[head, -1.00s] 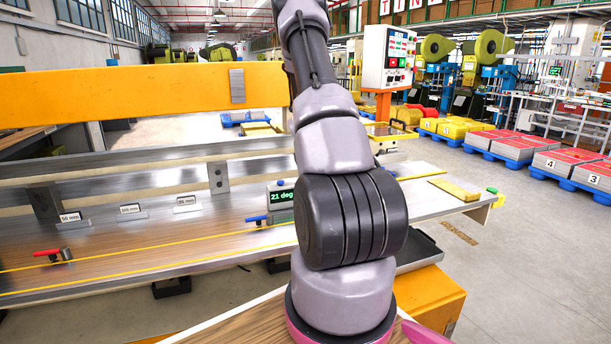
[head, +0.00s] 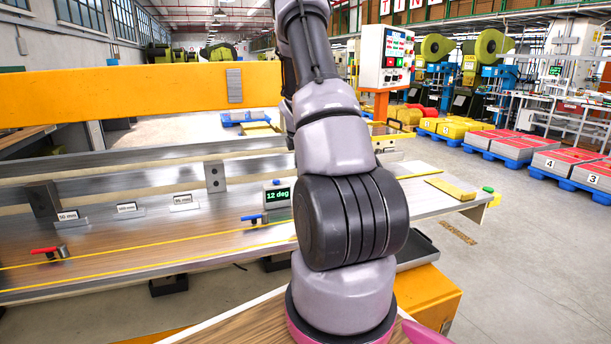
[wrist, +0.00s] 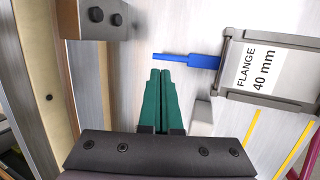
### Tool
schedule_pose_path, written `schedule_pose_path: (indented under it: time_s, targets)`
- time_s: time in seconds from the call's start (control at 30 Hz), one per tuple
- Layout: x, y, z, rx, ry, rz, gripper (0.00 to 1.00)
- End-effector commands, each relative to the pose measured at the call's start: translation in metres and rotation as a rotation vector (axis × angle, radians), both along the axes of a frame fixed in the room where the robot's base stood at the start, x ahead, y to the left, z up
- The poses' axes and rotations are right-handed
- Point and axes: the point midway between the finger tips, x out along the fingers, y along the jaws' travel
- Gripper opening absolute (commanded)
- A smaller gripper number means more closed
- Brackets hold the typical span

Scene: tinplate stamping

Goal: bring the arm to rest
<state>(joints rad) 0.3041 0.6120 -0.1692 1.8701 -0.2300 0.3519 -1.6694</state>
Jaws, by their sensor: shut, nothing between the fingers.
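In the wrist view my gripper (wrist: 160,75) shows its two green fingers pressed together with nothing between them. The fingertips are over the bare metal surface, left of a blue lever (wrist: 188,60) and apart from it. The lever joins a grey box labelled "FLANGE 40 mm" (wrist: 262,68). In the head view my arm rises through the middle of the picture, and my gripper is hidden there. The small display (head: 278,195) on the bench reads "12 deg", with the blue lever (head: 252,217) beside it.
The metal bench (head: 130,225) carries small size signs and a red-handled clamp (head: 45,251) at left. An orange beam (head: 130,95) spans behind it. A yellow block (head: 452,188) lies at the bench's right end. A control panel (head: 388,57) stands behind. Open floor (head: 530,260) lies at right.

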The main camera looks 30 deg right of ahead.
Motion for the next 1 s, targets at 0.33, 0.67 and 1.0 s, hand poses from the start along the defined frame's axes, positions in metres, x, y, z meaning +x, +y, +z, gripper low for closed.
schedule_pose_path:
  time_s: [0.33, 0.67, 1.0]
  targets:
    - [-0.009, 0.017, 0.061, 0.001, -0.001, 0.002, 0.00]
    - [-0.011, 0.020, 0.071, 0.003, -0.003, -0.003, 0.00]
    - [-0.052, 0.108, 0.174, 0.209, -0.200, -0.355, 0.00]
